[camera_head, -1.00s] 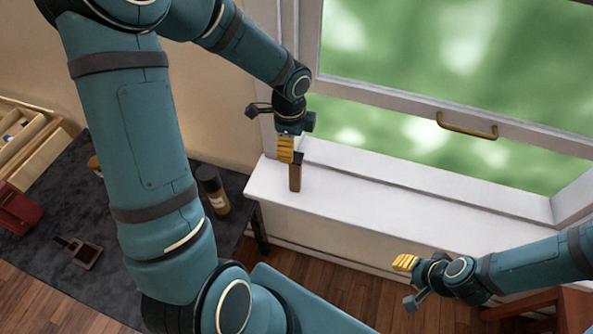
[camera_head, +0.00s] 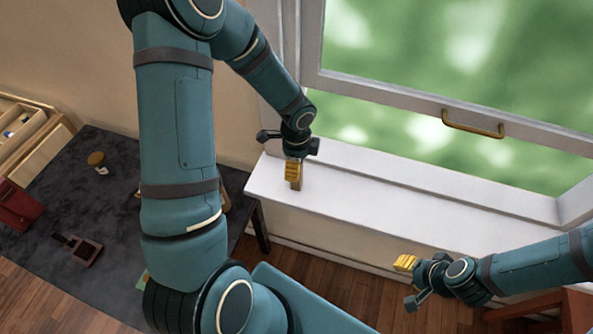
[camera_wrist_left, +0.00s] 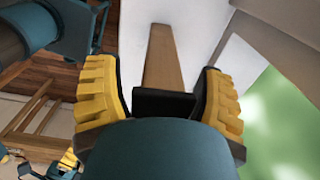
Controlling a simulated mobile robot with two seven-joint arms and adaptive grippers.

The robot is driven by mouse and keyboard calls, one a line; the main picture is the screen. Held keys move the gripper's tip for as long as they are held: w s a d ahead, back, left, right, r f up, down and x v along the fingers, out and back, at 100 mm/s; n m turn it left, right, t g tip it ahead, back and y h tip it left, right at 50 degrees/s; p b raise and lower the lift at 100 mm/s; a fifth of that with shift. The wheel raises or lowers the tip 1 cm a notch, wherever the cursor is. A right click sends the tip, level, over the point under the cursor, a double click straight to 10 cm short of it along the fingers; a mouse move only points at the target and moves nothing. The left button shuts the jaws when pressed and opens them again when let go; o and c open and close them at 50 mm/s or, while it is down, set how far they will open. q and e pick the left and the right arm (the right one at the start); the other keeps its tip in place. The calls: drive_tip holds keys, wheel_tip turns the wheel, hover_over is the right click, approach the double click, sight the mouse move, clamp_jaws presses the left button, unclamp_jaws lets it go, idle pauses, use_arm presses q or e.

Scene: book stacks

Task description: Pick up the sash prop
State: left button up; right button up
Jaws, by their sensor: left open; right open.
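The sash prop (camera_wrist_left: 163,58) is a brown wooden bar with a black end. In the head view only a small brown part of the prop (camera_head: 297,187) shows below my left gripper (camera_head: 293,171), at the left end of the white sill. In the left wrist view my left gripper (camera_wrist_left: 160,88) is open. Its yellow-padded fingers are on either side of the prop's black end, with visible gaps. My right gripper (camera_head: 406,264) is open and empty, in front of the sill, away from the prop.
The white sill (camera_head: 390,195) is clear to the right. Above it is a partly raised window sash with a brass handle (camera_head: 472,124).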

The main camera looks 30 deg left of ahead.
use_arm(q)
clamp_jaws()
